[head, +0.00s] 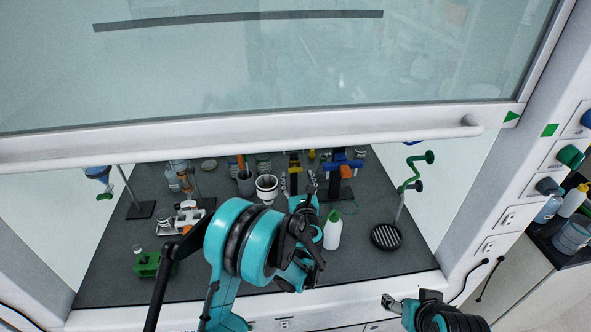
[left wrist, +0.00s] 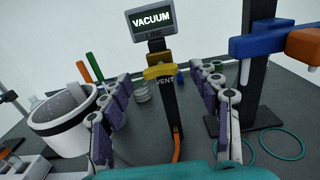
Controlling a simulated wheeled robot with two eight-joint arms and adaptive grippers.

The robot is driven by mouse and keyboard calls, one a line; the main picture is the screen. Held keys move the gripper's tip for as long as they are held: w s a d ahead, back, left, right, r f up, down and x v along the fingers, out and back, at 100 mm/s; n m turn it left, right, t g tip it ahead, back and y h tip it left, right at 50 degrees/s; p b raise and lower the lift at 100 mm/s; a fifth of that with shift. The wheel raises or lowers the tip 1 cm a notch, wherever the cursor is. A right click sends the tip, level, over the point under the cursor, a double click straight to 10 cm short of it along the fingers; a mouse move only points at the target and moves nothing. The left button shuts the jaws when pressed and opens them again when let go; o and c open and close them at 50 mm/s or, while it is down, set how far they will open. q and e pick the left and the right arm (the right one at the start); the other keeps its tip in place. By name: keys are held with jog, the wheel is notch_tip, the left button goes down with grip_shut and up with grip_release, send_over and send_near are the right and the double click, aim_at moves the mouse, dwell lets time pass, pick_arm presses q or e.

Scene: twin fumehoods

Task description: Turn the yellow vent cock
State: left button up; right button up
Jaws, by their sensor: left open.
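The yellow vent cock (left wrist: 160,72) is a short yellow bar handle on a dark upright post, above a VENT label, below a VACUUM LINE sign (left wrist: 166,21). In the left wrist view it lies crosswise. My left gripper (left wrist: 157,76) is open and empty, with a finger on each side of the post and clear gaps to the handle. In the head view my left gripper (head: 298,182) reaches under the raised sash into the hood; the cock is small there and hard to pick out. Part of my right arm shows at the lower right, and its jaw state is unclear.
A blue and orange clamp (left wrist: 275,42) on a dark stand is to the right. A white bottle (head: 332,231) stands right of my left gripper in the head view. The sash edge (head: 250,134) hangs above.

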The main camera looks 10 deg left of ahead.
aim_at(296, 172)
pick_arm(q)
jog(key=x, duration=0.4)
jog(key=shift+w+a+f, duration=0.1)
jog(key=shift+f, duration=0.1)
jog(key=shift+w+r, duration=0.15)
jog(key=shift+w, duration=0.05)
jog(key=c, duration=1.2)
